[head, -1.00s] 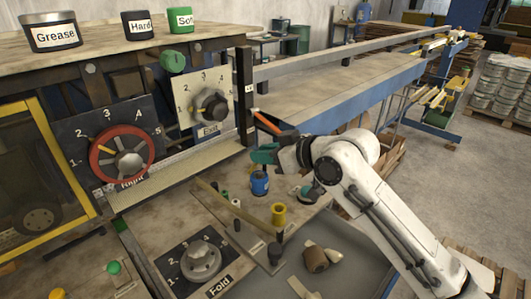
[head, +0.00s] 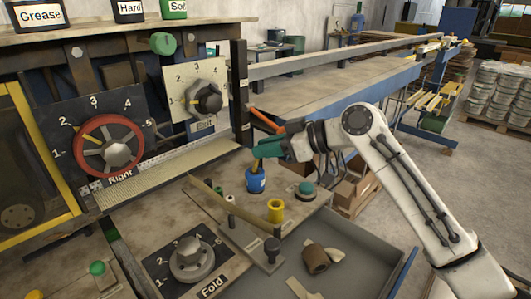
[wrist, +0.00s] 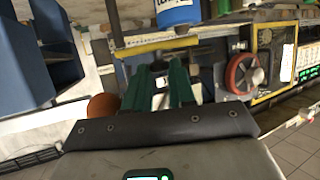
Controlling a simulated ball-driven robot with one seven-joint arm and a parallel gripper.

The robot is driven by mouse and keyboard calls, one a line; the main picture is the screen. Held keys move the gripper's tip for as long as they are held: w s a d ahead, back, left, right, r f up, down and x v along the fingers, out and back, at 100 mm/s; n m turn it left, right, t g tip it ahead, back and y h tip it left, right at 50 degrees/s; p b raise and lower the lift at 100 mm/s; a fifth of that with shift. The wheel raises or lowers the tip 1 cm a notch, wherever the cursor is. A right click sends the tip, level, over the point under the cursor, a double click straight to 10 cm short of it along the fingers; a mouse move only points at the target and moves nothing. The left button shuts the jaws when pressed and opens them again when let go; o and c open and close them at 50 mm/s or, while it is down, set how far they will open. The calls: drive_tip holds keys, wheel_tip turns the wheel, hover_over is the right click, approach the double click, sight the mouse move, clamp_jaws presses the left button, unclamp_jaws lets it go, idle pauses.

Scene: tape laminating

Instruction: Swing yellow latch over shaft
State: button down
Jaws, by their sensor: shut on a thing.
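My gripper (head: 268,153) has green fingers and is just above a blue pot (head: 254,180) on the bench. Its tips are shut at a thin yellowish piece (head: 256,164) that shows between them and the pot; whether this stands in the pot or behind it I cannot tell. A long, narrow yellowish bar (head: 206,199) lies slanted on the bench, left of the pot and apart from my gripper. I cannot tell for sure which yellow part is the latch, or which post is the shaft. The wrist view shows both green fingers (wrist: 158,88) close up; what is between them is unclear.
A yellow cylinder (head: 276,210) and a dark-topped post (head: 272,248) stand near the pot. A green button (head: 306,188) is to the right. An orange handle (head: 264,119) sticks out above my gripper. Dials marked Right (head: 108,145), Exit (head: 204,97) and Fold (head: 191,258) are at left.

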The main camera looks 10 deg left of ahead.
drive_tip(key=shift+d, duration=0.1)
drive_tip(key=c, duration=1)
unclamp_jaws()
drive_tip(key=shift+r+p, duration=0.1)
drive_tip(key=shift+p, duration=0.25)
